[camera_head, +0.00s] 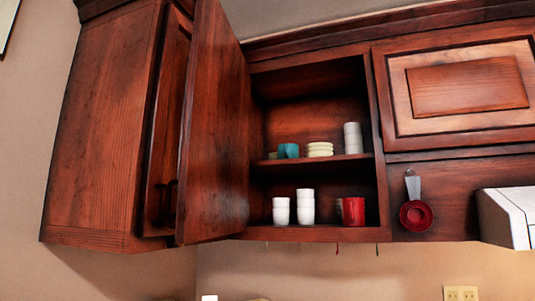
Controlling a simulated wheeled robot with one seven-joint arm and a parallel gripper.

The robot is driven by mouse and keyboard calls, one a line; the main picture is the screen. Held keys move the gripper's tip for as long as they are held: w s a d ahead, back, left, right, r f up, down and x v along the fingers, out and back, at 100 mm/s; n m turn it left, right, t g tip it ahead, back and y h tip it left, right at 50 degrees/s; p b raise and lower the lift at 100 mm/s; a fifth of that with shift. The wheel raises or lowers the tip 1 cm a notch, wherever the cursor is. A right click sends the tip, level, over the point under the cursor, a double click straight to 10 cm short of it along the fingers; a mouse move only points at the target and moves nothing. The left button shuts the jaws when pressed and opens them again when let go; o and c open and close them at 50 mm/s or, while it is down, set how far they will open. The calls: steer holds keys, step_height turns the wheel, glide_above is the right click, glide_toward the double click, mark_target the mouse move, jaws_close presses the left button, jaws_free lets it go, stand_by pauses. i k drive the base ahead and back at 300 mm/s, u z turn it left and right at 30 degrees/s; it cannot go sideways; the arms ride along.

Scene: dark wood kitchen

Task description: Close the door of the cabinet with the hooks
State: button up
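An upper cabinet (314,234) of dark reddish wood stands open in the middle of the head view. Small hooks (337,248) hang under its bottom edge. Its door (216,125) is hinged on the left and swung wide open toward me, so I see its broad face at a steep angle. The door hides part of the cabinet's left inside. A dark handle (170,203) shows at the lower left, by the door's outer side. My gripper is not in view.
Inside are two shelves with white cups (305,207), a red mug (353,211), a teal cup (288,151) and stacked plates (320,149). A neighbouring cabinet (100,130) stands left. Red measuring cups (416,215) hang right, beside a white appliance (505,215).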

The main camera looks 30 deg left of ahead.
mark_target(212, 183)
steer(key=u, duration=1.5)
steer(key=k, duration=0.65)
steer(key=i, duration=0.5)
steer(key=z, duration=0.65)
steer(key=i, duration=1.1)
steer(key=u, duration=0.7)
